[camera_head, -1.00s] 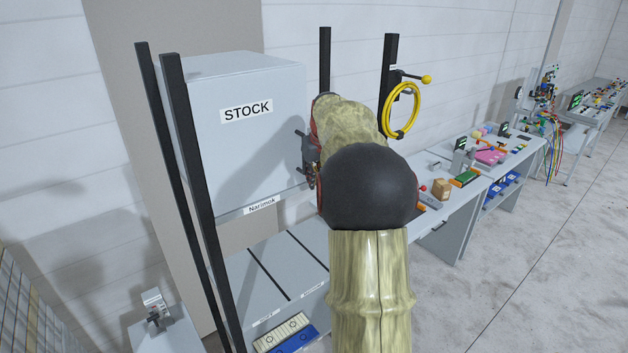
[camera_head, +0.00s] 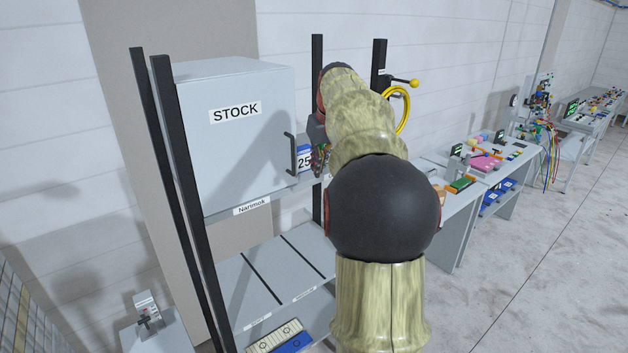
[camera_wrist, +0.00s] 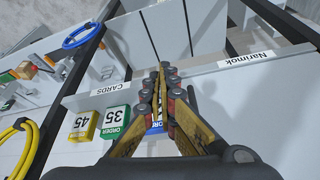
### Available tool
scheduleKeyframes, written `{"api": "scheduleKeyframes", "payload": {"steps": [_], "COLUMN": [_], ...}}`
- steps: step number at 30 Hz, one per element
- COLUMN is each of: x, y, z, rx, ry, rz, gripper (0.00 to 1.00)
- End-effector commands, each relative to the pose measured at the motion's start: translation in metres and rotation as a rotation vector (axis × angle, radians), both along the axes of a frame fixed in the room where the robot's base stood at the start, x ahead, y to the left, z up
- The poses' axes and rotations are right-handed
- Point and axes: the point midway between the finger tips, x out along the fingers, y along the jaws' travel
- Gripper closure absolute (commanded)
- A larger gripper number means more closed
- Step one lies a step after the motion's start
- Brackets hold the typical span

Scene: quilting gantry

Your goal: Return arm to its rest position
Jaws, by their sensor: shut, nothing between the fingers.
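My gripper (camera_wrist: 162,78) points away from the wrist view, its two yellow fingers closed together at the tips with nothing between them. In the head view my arm rises in the foreground, and its raised forearm and dark elbow hide most of the gripper. The fingers are in front of a grey ledge labelled CARDS and partly hide a blue card (camera_wrist: 155,127). A green 35 card (camera_wrist: 115,122) and a yellow 45 card (camera_wrist: 84,125) are to the left of the fingers.
The grey STOCK box (camera_head: 235,150) with a dark handle stands between black posts, left of my arm. A blue-and-white 25 card (camera_head: 304,160) is by the handle. A yellow coil (camera_head: 403,110) hangs behind my arm. Benches (camera_head: 455,205) run right; floor there is clear.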

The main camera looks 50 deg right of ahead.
Motion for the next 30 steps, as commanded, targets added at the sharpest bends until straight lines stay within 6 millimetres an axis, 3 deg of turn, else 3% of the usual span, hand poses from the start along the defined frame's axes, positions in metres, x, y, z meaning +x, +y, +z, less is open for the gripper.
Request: {"api": "scheduleKeyframes", "payload": {"steps": [7,18,22,25,28,30], "x": [-0.005,-0.003,-0.011,-0.023,-0.031,-0.035], "y": [0.002,-0.004,-0.001,0.013,0.045,0.077], "z": [0.013,0.013,-0.024,-0.046,-0.074,-0.097], "rx": [0.002,0.002,0.038,0.058,0.07,0.072], "ry": [0.002,-0.019,0.004,0.019,0.033,0.04], "rz": [0.0,-0.055,-0.118,-0.159,-0.173,-0.167], "gripper": [1.0,1.0,1.0,1.0,1.0,1.0]}}
